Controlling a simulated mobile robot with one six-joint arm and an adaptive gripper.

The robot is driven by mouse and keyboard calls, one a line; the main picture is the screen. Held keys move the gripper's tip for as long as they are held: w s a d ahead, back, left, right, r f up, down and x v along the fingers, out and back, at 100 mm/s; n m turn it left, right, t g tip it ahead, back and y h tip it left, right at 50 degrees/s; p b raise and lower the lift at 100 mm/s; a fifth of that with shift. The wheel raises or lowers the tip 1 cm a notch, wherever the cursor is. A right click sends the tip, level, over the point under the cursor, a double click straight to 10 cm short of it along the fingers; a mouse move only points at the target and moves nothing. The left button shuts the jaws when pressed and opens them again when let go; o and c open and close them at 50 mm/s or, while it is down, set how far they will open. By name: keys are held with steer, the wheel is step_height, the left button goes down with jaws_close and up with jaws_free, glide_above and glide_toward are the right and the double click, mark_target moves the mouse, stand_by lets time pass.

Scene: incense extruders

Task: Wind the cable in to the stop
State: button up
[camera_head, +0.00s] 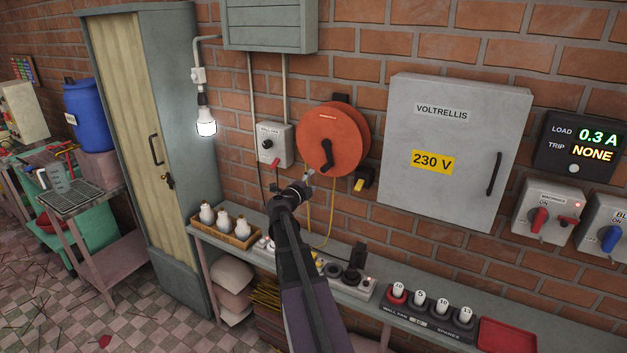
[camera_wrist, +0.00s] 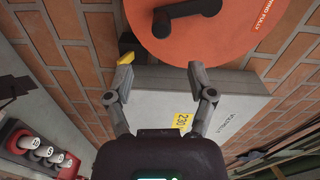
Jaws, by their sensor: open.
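The cable reel (camera_head: 331,140) is an orange disc on the brick wall with a dark crank (camera_head: 326,158) on its face. A yellow cable (camera_head: 331,215) hangs in a loop below it. My gripper (camera_head: 307,180) is below and left of the reel, apart from the crank as far as I can tell. In the wrist view the fingers (camera_wrist: 160,75) are spread with nothing between them. There the reel (camera_wrist: 235,35) and its black crank (camera_wrist: 187,17) are beyond the fingertips, at the top. My arm hides part of the bench and perhaps some cable.
A grey switch box (camera_head: 275,145) is left of the reel, and a grey VOLTRELLIS cabinet (camera_head: 455,150) is right of it. A black holder with a yellow part (camera_head: 360,184) is just below right. The bench below carries a bottle tray (camera_head: 228,226) and sockets (camera_head: 350,282).

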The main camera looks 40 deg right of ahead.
steer(key=shift+a, duration=0.1)
steer(key=c, duration=0.8)
steer(key=shift+s+a+f, duration=0.1)
steer(key=shift+a+f, duration=0.1)
jaws_close()
steer(key=s+a+f+n+g+y, duration=0.1)
steer(key=s+a+f+n+y, duration=0.15)
steer(key=a+f+n, duration=0.4)
steer(key=s+a+f+n+g+y+b, duration=0.1)
steer(key=a+f+n+y, duration=0.2)
steer(key=a, duration=0.6)
steer(key=s+a+f+n+g+y, duration=0.1)
steer(key=s+a+f+n+y, duration=0.15)
steer(key=a+f+n, duration=0.4)
steer(key=s+a+f+n+g+y, duration=0.1)
steer(key=s+a+n+y, duration=0.2)
steer(key=a+n, duration=0.2)
steer(key=s+a+f+n+g+y, duration=0.1)
steer(key=s+a+n+y, duration=0.2)
steer(key=a, duration=0.8)
steer(key=s+a+f+n+y+b, duration=0.1)
steer(key=s+a+f+n+y, duration=0.1)
steer(key=a+n, duration=0.5)
steer(key=shift+s+a+g+y, duration=0.4)
steer(key=shift+s+a, duration=0.35)
steer(key=shift+a, duration=0.1)
